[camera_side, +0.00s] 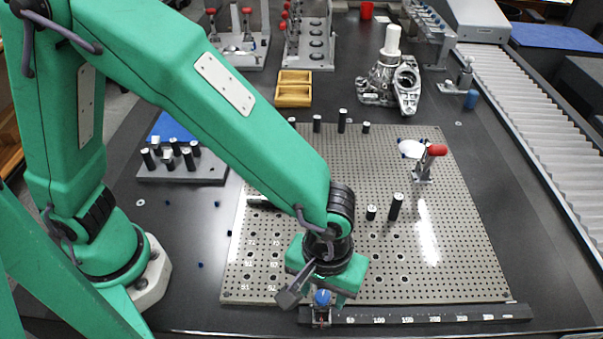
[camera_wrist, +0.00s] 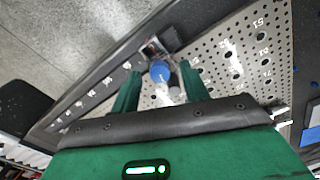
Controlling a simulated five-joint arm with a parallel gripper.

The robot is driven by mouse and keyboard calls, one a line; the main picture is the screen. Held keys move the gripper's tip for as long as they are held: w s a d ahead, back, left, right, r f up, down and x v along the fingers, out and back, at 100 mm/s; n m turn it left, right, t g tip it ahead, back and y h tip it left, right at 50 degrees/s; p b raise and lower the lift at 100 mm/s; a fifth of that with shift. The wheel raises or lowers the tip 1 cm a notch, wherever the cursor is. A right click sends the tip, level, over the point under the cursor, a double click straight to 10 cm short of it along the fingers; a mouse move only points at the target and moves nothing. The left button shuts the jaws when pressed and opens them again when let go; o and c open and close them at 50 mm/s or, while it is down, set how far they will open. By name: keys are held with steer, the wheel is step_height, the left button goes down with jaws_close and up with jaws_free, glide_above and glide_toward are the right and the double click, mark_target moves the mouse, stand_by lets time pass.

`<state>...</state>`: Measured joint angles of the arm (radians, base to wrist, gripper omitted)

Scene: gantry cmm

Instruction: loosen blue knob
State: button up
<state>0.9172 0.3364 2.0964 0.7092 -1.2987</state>
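The blue knob (camera_side: 322,297) sits on a small metal block at the left end of a dark numbered rail (camera_side: 430,314), along the front edge of the perforated plate. In the wrist view the blue knob (camera_wrist: 160,71) shows near the fingertips. My gripper (camera_side: 325,287) is low over that rail end. In the wrist view my gripper (camera_wrist: 161,77) has its two green fingers apart, one on each side of the knob, with a visible gap to each. Whether the fingertips are level with the knob or short of it, I cannot tell.
The perforated plate (camera_side: 455,240) carries black posts (camera_side: 396,207) and a red-handled clamp (camera_side: 422,165). A block with black pins (camera_side: 180,172) stands left, a yellow tray (camera_side: 294,89) and metal casting (camera_side: 391,79) behind. A roller conveyor (camera_side: 530,120) runs along the right.

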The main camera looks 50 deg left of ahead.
mark_target(322, 292)
steer(key=shift+r, duration=3.9)
steer(key=w+a+r+m+t+h, duration=0.15)
steer(key=a+r, duration=0.25)
steer(key=a, duration=0.4)
steer(key=w+a+r+t, duration=0.1)
steer(key=w+a+r, duration=0.25)
steer(key=a, duration=0.35)
steer(key=s+a+r+m+t, duration=0.1)
steer(key=s+a, duration=0.2)
steer(key=a, duration=0.4)
steer(key=s+a+r+m+t+y, duration=0.1)
steer(key=s+a+r+m+t, duration=0.1)
steer(key=a, duration=0.6)
steer(key=shift+s+a+r, duration=0.2)
steer(key=shift+s+r, duration=0.05)
steer(key=shift+s, duration=0.2)
